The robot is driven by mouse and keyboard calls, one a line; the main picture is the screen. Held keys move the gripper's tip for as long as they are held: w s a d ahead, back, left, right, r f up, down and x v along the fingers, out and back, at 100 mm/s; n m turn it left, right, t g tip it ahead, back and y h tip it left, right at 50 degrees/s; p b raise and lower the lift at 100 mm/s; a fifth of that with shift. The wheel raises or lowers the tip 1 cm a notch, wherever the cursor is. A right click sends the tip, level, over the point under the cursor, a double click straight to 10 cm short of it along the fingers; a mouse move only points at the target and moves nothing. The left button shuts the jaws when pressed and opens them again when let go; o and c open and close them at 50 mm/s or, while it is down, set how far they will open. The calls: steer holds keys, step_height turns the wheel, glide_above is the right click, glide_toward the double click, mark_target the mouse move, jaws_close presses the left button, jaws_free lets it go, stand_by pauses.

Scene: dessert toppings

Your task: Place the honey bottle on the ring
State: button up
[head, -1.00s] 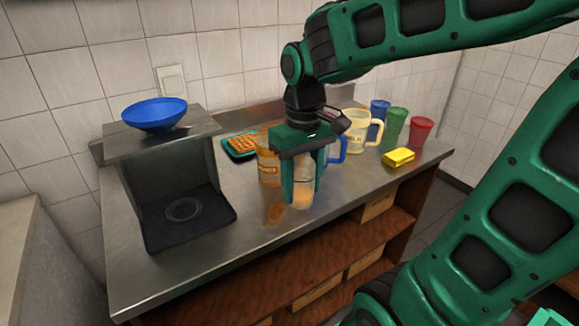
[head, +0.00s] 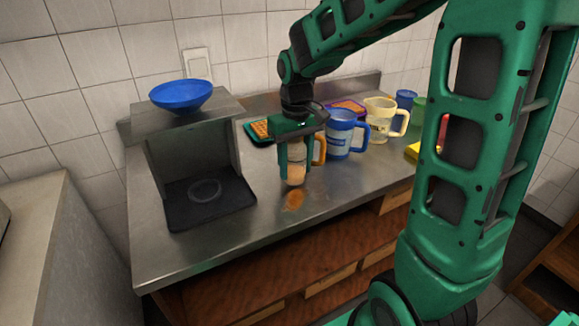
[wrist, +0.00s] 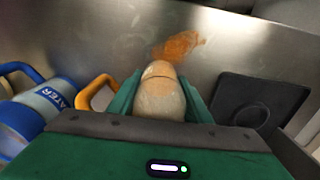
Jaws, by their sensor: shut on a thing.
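The ring (head: 204,190) is a faint grey circle on a black mat (head: 182,217) inside a metal stand, left of the gripper. In the wrist view the ring (wrist: 250,116) is to the right of the bottle, clear of it.
The metal stand (head: 240,148) has a side wall and a top shelf bearing a blue bowl (head: 181,95). An orange-handled mug (head: 319,149), a blue mug (head: 340,135) and a cream mug (head: 380,120) are right of the gripper. An orange spill (head: 293,200) lies on the counter just in front.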

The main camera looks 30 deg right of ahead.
steer(key=shift+w+f, duration=0.9)
steer(key=shift+w, duration=0.15)
steer(key=o, duration=1.3)
steer(key=shift+r, duration=0.1)
step_height(320, 180, up, 12)
steer(key=shift+s+f, duration=0.1)
